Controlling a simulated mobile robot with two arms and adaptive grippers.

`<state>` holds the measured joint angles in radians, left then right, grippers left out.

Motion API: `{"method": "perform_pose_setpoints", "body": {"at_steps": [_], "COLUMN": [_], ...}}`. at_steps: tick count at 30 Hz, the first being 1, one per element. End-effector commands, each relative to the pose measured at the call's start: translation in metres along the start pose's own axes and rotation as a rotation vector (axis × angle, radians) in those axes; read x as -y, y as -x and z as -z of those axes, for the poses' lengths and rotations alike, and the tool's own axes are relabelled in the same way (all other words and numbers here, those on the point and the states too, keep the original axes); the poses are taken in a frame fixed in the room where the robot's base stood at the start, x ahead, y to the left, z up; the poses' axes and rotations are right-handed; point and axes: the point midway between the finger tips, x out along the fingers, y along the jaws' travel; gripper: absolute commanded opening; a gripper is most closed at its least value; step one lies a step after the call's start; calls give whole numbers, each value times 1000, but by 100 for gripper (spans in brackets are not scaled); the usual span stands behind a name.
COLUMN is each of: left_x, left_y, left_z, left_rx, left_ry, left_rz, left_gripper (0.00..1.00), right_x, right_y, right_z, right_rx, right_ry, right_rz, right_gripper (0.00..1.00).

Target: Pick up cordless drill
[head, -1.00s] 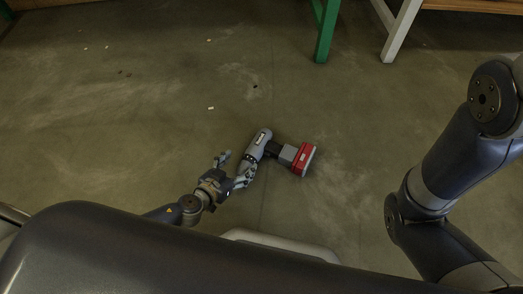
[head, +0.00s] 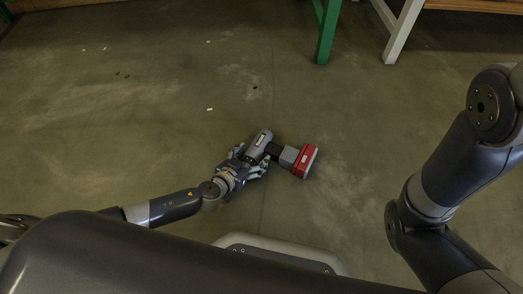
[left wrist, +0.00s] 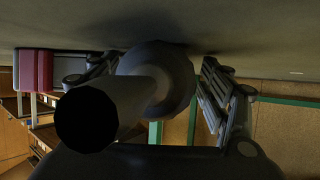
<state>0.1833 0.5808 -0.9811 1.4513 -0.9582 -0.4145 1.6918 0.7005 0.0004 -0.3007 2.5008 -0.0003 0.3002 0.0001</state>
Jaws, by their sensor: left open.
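The cordless drill (head: 262,143) lies on the floor in the head view, with a grey body and a red and grey battery base (head: 304,160) pointing right. My left gripper (head: 252,162) is open at the drill's near end, its fingers close around the body. In the left wrist view the drill's round front end (left wrist: 95,115) fills the middle, between the two open fingers of my left gripper (left wrist: 150,85). The red battery base (left wrist: 36,70) shows at the left there. I cannot tell whether the fingers touch the drill. My right gripper is not in view.
The concrete floor (head: 130,120) around the drill is mostly clear, with small light scraps. A green post (head: 326,35) and a white leg (head: 402,30) stand at the top. My own base is at the bottom, and my right arm fills the right side.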

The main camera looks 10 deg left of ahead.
Motion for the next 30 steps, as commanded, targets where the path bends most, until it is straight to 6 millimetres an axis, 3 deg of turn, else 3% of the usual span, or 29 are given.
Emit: {"method": "perform_pose_setpoints", "body": {"at_steps": [2,3,12,23,30], "left_x": [0,0,0,-1,-1], "left_y": [0,0,0,0,7], "left_z": [0,0,0,8,22], "left_rx": [0,0,0,-9,-10], "left_ry": [0,0,0,1,3], "left_rz": [0,0,-1,-2,-2], "left_gripper": [71,67,0,0,0], "right_x": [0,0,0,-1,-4], "right_y": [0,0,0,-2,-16], "right_z": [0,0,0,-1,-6], "right_rx": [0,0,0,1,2], "right_ry": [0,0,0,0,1], "right_rz": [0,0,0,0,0], "right_gripper": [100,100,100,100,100]}}
